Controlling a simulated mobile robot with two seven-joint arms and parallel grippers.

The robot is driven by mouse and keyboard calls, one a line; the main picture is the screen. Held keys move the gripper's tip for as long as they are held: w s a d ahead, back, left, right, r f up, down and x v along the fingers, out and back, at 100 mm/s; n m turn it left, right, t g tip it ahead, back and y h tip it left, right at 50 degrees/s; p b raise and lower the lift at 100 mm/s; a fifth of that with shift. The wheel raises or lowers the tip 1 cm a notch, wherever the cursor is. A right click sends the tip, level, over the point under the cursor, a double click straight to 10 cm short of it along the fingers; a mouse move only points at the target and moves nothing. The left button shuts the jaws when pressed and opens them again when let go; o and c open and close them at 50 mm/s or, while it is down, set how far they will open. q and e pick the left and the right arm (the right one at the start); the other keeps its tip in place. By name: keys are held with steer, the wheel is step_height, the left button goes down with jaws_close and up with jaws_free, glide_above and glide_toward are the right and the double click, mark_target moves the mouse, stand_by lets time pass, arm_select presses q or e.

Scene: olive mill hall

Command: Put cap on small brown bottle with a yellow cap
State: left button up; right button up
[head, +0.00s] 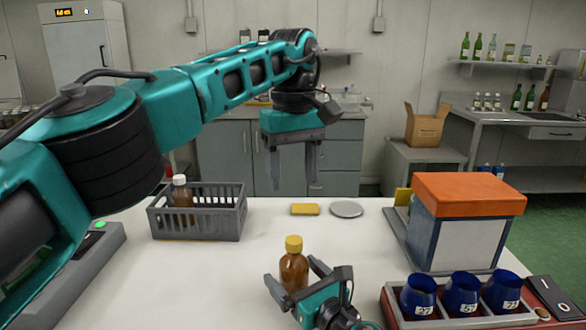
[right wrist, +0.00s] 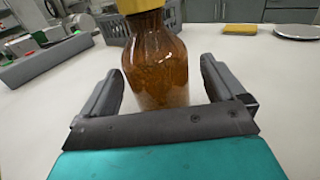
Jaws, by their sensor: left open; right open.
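A small brown bottle (head: 293,273) stands upright on the white table near the front middle, with a yellow cap (head: 293,244) on its top. In the right wrist view the brown bottle (right wrist: 155,65) stands between the fingers, and the yellow cap (right wrist: 140,5) is cut off by the top edge. I cannot tell how tightly the cap sits. My right gripper (head: 292,279) is open around the bottle, with gaps on both sides; its fingers also show in the right wrist view (right wrist: 162,88). My left gripper (head: 292,182) is open and empty, raised above the table and pointing down.
A grey crate (head: 197,226) at the left holds a brown bottle with a white cap (head: 181,195). A yellow sponge (head: 305,209) and a round metal plate (head: 346,209) lie behind. An orange-topped box (head: 467,195) and a red rack (head: 465,314) with blue cups (head: 462,292) stand right.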

steer(key=v, duration=1.1)
